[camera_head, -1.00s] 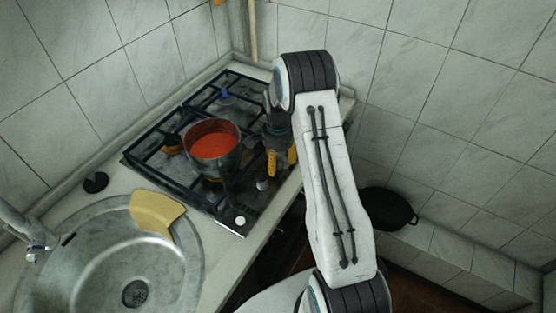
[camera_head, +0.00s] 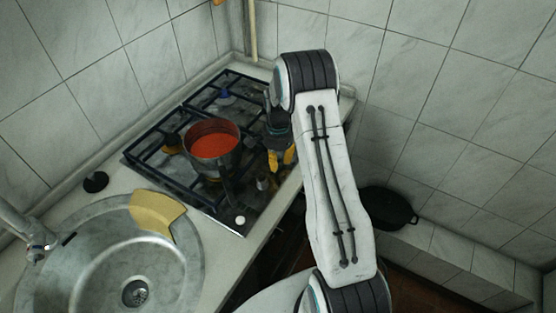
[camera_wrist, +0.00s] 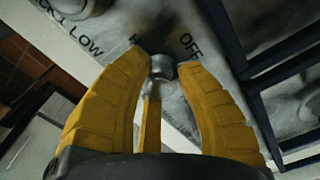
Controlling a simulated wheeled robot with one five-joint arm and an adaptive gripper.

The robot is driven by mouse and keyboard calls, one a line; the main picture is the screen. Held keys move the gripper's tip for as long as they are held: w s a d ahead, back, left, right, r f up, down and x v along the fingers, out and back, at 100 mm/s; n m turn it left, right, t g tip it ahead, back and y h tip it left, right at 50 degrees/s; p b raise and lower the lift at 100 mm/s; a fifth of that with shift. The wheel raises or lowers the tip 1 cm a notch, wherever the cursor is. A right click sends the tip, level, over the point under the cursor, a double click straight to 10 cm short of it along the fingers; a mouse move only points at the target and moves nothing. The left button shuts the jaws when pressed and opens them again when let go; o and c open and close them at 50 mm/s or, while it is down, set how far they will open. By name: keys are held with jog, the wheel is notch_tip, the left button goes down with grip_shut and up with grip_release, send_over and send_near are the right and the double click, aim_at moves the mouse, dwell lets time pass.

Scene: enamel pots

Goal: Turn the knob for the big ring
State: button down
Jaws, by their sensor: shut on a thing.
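My gripper (camera_head: 281,160) points down over the right side of the dark stove (camera_head: 215,205), with its yellow fingers at the control strip. In the wrist view my gripper (camera_wrist: 162,66) is shut on a small grey knob (camera_wrist: 162,70), with a fingertip on each side of it. The printed words OFF and LOW show on the panel around it. Another knob (camera_wrist: 78,7) is at the top left of the wrist view. In the head view the held knob is hidden by the fingers. I cannot tell which ring it serves.
A pot of red soup (camera_head: 213,147) stands on the front-left grate, its handle toward the control strip. Two more knobs, one grey (camera_head: 262,184) and one white (camera_head: 240,219), are nearer. A sink (camera_head: 100,235) with a yellow cloth (camera_head: 158,212) is left; a black pan (camera_head: 388,208) is right.

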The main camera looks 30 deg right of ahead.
jog(key=shift+f+n+b, duration=0.1)
jog(key=shift+n+b, duration=0.2)
jog(key=shift+b, duration=0.05)
jog(key=n+b, duration=0.2)
jog(key=n, duration=0.1)
jog(key=shift+f, duration=0.1)
jog(key=n+b, duration=0.3)
jog(key=n, duration=0.2)
jog(key=n+b, duration=0.1)
jog(key=n, duration=0.4)
jog(key=shift+n+b, duration=0.65)
jog(key=shift+n, duration=1.35)
jog(key=shift+r, duration=0.2)
jog(key=c, duration=0.8)
grip_release()
